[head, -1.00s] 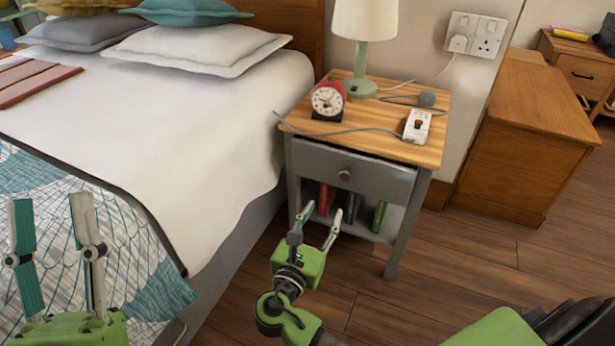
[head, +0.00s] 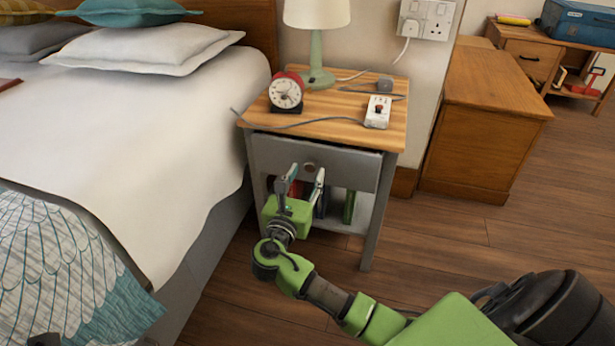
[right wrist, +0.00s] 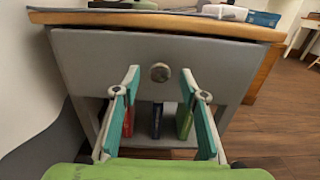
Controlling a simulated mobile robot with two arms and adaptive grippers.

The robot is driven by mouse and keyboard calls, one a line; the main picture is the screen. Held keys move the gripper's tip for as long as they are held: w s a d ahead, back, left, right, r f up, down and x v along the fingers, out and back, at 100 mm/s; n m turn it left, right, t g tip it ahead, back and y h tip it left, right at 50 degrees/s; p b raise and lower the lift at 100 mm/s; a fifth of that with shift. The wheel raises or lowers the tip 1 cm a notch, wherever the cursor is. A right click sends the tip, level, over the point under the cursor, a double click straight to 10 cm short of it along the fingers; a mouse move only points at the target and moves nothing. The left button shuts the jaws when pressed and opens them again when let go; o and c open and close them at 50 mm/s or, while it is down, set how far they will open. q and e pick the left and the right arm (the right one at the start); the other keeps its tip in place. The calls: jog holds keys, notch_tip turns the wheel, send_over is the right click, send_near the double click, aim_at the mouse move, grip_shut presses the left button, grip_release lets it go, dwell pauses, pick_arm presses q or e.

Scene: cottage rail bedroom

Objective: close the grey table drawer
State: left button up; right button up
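The grey table drawer (head: 350,170) is in the bedside table (head: 338,136) with the wooden top. A dark gap shows above its front, which appears to stand slightly out. Its round knob (head: 308,167) is partly behind my right gripper (head: 305,173) in the head view. The right gripper is open and empty, fingers pointing at the lower drawer front. In the right wrist view the drawer front (right wrist: 225,62) fills the upper middle, with the knob (right wrist: 160,72) between the spread fingertips. Contact cannot be told. Only dark bits, possibly my left gripper, show at the bottom left edge.
A red alarm clock (head: 286,92), a lamp (head: 316,40) and a white device with a cable (head: 378,111) stand on the tabletop. Books (head: 349,207) stand on the shelf below. The bed (head: 150,110) is close on the left; wooden floor (head: 450,240) is clear at right.

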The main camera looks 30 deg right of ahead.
aim_at(309, 167)
jog(key=shift+x, duration=0.85)
grip_shut()
jog(key=shift+p+x, duration=0.6)
jog(key=shift+x, duration=1.4)
jog(key=shift+w+d+r, duration=0.1)
jog(key=shift+w+r, duration=0.05)
jog(key=shift+r, duration=0.1)
grip_release()
jog(key=shift+w+d+f, duration=0.1)
jog(key=shift+f, duration=0.1)
